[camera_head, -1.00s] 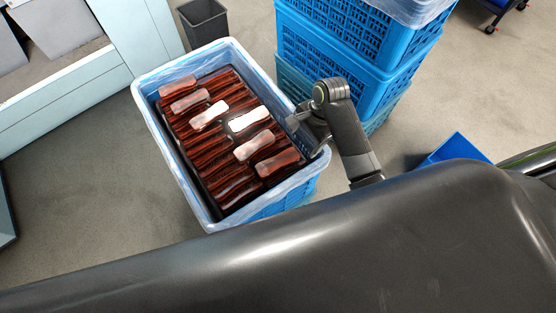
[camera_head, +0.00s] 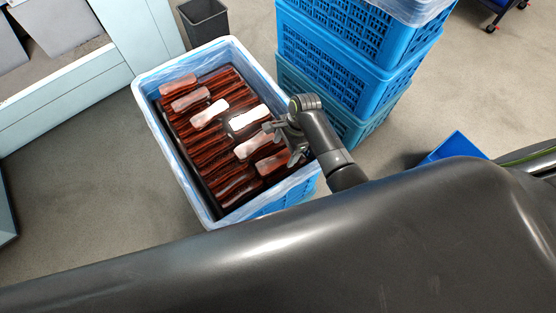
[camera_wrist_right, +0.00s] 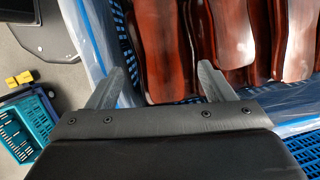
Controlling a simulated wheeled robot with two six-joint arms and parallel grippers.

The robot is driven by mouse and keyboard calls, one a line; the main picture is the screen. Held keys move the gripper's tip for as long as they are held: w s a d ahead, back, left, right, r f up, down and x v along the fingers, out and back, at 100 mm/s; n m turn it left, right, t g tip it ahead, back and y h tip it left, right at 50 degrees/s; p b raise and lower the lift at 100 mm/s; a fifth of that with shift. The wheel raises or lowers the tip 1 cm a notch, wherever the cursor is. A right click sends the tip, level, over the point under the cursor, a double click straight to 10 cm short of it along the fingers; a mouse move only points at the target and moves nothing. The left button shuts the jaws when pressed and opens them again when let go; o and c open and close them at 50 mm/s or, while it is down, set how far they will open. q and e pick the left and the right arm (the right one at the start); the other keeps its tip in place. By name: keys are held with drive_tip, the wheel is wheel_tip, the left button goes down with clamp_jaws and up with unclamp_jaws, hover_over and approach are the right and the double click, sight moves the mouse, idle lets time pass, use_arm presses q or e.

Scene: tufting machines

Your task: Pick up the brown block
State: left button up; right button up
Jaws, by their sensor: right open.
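Several glossy reddish-brown blocks lie in rows in a lined blue crate (camera_head: 150,100). A few lie on top, among them a brown block (camera_head: 277,161) at the right end and another brown block (camera_head: 177,85) at the far left. Two top blocks look pale from glare. My right gripper (camera_head: 281,142) is open over the crate's right side, above the blocks, and covers part of them. In the right wrist view, its two fingers are apart with nothing between them, and brown blocks (camera_wrist_right: 165,55) lie beyond the tips. My left gripper is not in view.
A stack of blue crates (camera_head: 335,60) stands right behind the lined crate. A dark bin (camera_head: 204,24) is behind it. A pale machine panel (camera_head: 70,95) is at the left. Floor is clear at the lower left.

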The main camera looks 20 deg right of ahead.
sight(278, 159)
drive_tip(key=shift+a+x, duration=0.1)
drive_tip(key=shift+x, duration=1.25)
drive_tip(key=shift+a+x, duration=0.15)
drive_tip(key=shift+x, duration=1.2)
drive_tip(key=shift+w, duration=0.1)
drive_tip(key=c, duration=1.1)
